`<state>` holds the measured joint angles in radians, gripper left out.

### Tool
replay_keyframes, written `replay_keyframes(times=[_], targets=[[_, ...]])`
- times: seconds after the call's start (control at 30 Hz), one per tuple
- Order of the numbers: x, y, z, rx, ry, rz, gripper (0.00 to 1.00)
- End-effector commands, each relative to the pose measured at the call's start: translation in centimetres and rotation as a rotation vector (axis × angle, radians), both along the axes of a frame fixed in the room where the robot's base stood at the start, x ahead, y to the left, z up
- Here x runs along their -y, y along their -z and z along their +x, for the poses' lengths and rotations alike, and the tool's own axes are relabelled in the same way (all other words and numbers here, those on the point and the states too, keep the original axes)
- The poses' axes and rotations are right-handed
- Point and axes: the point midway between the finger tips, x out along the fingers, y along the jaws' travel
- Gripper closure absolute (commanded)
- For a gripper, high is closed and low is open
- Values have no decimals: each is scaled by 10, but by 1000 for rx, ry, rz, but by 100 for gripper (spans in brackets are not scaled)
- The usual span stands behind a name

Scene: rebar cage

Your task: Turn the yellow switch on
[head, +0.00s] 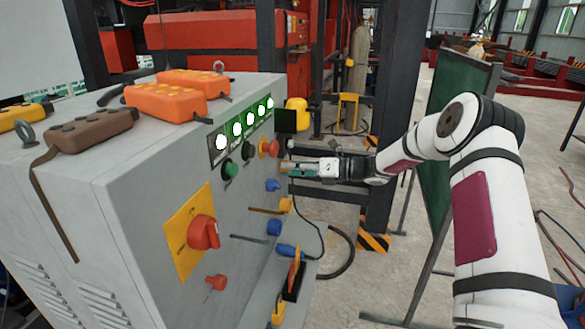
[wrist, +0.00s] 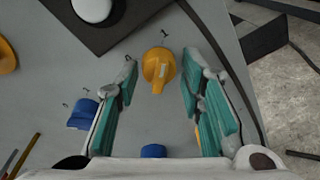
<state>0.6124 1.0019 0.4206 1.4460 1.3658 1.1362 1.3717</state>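The yellow switch (wrist: 159,68) is a round knob with a raised grip on the grey panel, in the upper middle of the wrist view. Its grip runs nearly upright in that picture, and small dark marks sit near it. My gripper (wrist: 160,75) is open, with its teal-padded fingers on either side of the switch and a gap showing on both sides. Whether the fingertips are level with the knob in depth I cannot tell. In the head view my gripper (head: 286,168) is at the far edge of the cabinet's front, and the switch cannot be made out clearly there.
A blue switch (wrist: 83,113) lies left of the left finger, and another blue switch (wrist: 153,150) sits below. A dark lamp plate (wrist: 130,22) is above. The cabinet (head: 130,200) also carries a red rotary switch (head: 203,232). A dark post (head: 392,130) stands behind my gripper.

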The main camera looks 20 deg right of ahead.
Motion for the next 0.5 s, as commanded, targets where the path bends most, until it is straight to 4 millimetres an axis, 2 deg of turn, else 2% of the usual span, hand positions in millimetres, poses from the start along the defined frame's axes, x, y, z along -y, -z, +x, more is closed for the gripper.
replay_keyframes(times=[0.27, 0.5], targets=[[3, -1, -1, 2, 0, 0, 65], [35, -5, -19, 2, 4, 0, 65]])
